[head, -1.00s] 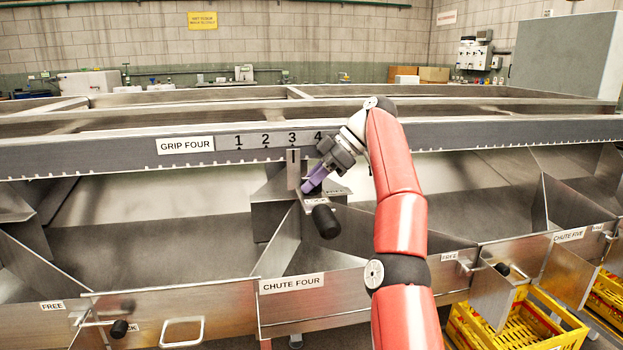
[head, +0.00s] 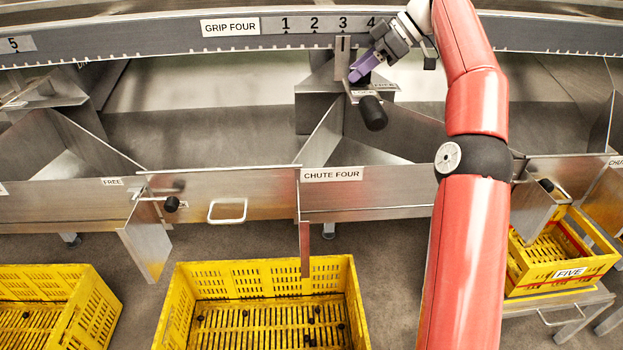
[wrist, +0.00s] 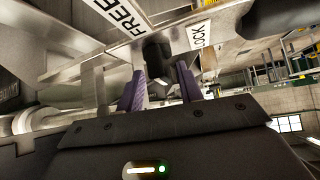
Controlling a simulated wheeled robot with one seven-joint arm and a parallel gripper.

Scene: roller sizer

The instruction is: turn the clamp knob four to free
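My gripper (head: 360,72), with purple fingers, points down and left at the small clamp plate (head: 388,87) under the grip four beam in the head view. In the wrist view, a black knob (wrist: 158,52) sits between the tips of my gripper (wrist: 160,82), close to a FREE label (wrist: 122,14) and a LOCK label (wrist: 199,35). The fingers stand apart, one on each side of the knob; I cannot tell whether they touch it. In the head view the gripper hides this knob. A thicker black handle (head: 373,113) sticks out below the plate.
The number scale (head: 315,25) and GRIP FOUR label (head: 230,27) are on the beam above. The CHUTE FOUR panel (head: 400,195) is below.

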